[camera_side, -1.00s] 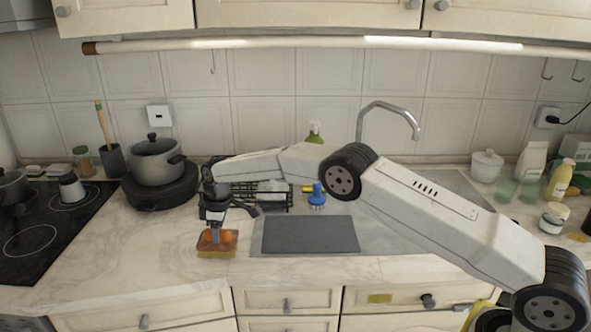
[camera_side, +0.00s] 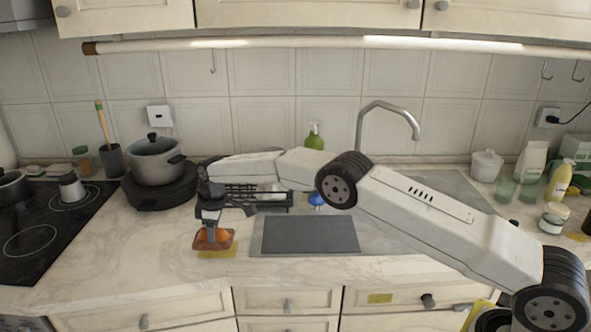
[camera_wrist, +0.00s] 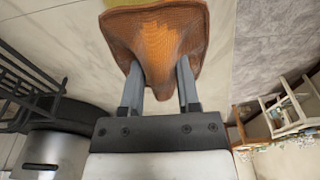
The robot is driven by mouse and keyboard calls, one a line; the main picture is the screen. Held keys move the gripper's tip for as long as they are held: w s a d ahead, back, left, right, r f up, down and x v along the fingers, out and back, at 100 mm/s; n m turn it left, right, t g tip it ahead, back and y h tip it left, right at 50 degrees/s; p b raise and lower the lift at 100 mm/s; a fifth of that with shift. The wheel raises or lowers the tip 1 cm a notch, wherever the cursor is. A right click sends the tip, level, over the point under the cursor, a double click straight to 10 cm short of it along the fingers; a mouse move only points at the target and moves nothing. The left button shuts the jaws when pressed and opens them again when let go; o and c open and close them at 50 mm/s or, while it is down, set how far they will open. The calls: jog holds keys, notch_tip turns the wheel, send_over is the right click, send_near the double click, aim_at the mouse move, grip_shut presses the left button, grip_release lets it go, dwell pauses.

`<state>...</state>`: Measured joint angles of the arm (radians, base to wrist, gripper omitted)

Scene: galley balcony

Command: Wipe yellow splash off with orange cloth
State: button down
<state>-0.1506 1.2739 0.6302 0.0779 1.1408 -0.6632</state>
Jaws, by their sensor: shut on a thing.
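The orange cloth (camera_side: 202,242) hangs from my gripper (camera_side: 212,228) over the counter left of the sink. In the wrist view the bunched, ribbed cloth (camera_wrist: 155,35) is pinched between the two fingers of my gripper (camera_wrist: 161,78). The yellow splash (camera_side: 217,254) lies on the pale marbled counter just in front of and below the cloth, which may hide part of it. A sliver of the splash (camera_wrist: 128,3) shows at the top edge of the wrist view. Whether the cloth touches the counter is unclear.
A black rack (camera_side: 250,190), a blue brush (camera_side: 316,199) and a pot (camera_side: 155,160) stand behind. The hob (camera_side: 40,230) is at the left. The counter left of the cloth is clear.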

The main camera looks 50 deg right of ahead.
aim_at(221, 255)
jog(key=shift+w+a, duration=0.1)
jog(key=shift+a, duration=0.05)
jog(key=shift+f, duration=0.2)
dwell(0.3)
jog(key=shift+f, duration=1.4)
jog(key=shift+f, duration=0.85)
jog(key=shift+s+d+r, duration=0.1)
jog(key=shift+s+d, duration=0.4)
jog(key=shift+d, duration=0.05)
jog(key=shift+r, duration=2.5)
